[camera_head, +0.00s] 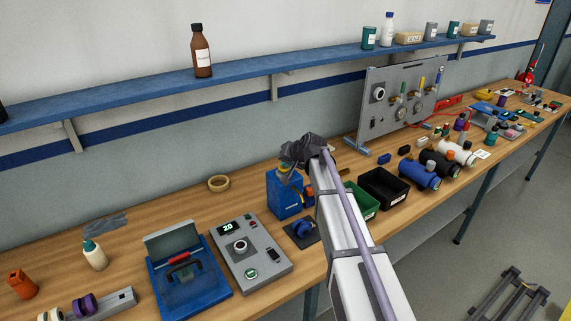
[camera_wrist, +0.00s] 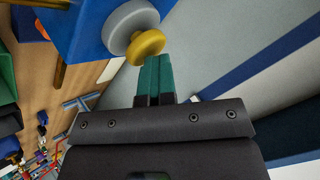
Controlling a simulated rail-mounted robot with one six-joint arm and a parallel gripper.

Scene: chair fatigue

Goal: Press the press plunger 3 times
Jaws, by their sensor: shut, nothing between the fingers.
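The press is a blue block (camera_head: 284,198) standing on the workbench, partly behind my arm. In the wrist view its blue body (camera_wrist: 75,25) fills the upper left. A grey round collar (camera_wrist: 122,22) sits on it, with the yellow plunger cap (camera_wrist: 146,44) in front. My gripper (camera_head: 292,162) is above the press, and in the head view its dark wrist hides much of the press top. In the wrist view, the teal fingers of my gripper (camera_wrist: 157,58) are shut and empty. Their tips are right at the yellow cap's edge; I cannot tell whether they touch it.
A grey control box (camera_head: 250,254) with a lit display and an open blue case (camera_head: 188,275) stand left of the press. Green (camera_head: 362,201) and black (camera_head: 383,188) bins stand right of it. A grey panel (camera_head: 402,97) rises behind. A blue shelf (camera_head: 245,75) runs along the wall.

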